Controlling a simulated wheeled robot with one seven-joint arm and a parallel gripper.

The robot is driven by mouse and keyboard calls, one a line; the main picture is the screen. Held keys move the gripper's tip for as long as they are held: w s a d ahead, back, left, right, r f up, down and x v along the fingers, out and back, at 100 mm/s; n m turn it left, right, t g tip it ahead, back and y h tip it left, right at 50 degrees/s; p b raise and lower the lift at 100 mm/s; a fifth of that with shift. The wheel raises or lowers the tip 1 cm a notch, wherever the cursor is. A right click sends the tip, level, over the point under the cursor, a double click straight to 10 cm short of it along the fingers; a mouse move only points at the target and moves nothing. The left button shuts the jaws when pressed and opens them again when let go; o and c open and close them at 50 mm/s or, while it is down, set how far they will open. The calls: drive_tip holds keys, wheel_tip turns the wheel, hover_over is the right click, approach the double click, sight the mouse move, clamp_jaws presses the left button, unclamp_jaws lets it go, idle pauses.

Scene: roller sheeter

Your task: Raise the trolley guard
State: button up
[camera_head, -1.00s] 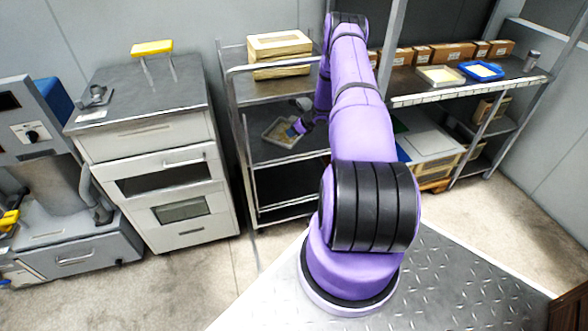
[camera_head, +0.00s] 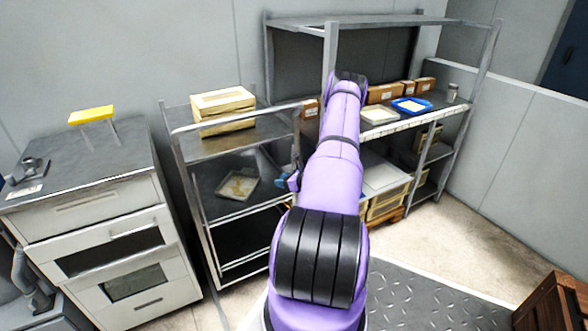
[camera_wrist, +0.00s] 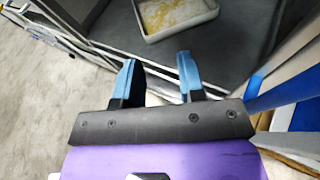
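The trolley (camera_head: 212,240) is a grey metal rack with dark shelves, left of my arm in the head view. A metal rail (camera_head: 235,118) runs along its upper front. I cannot tell for certain which part is the guard. A tray with yellowish bits (camera_head: 238,187) lies on the middle shelf; it also shows in the wrist view (camera_wrist: 150,32). My gripper (camera_wrist: 158,75) is open, its two blue fingers apart with nothing between them, just short of the tray in that view. In the head view, its blue tips (camera_head: 288,181) show right of the tray, partly hidden by my arm.
A wooden box (camera_head: 222,103) sits on the trolley's top shelf. A drawer cabinet (camera_head: 95,225) stands left. A shelf unit (camera_head: 415,120) with boxes, a blue tray (camera_head: 411,105) and a jar stands right. A brown crate (camera_head: 556,305) is at lower right. Floor (camera_head: 470,235) is clear at right.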

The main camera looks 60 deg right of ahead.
drive_tip(key=s+d+r+m+t+h, duration=0.1)
drive_tip(key=s+d+r+m+h, duration=0.15)
drive_tip(key=s, duration=0.35)
drive_tip(key=s+d+r+m+t+h, duration=0.1)
drive_tip(key=s+r+t+h, duration=0.1)
drive_tip(key=s+h, duration=0.35)
drive_tip(key=shift+y, duration=0.8)
drive_tip(key=x, duration=0.6)
drive_tip(key=d+x, duration=0.1)
drive_tip(key=x, duration=0.2)
drive_tip(key=shift+d+f, duration=0.1)
drive_tip(key=shift+f, duration=0.1)
drive_tip(key=shift+r, duration=0.1)
clamp_jaws()
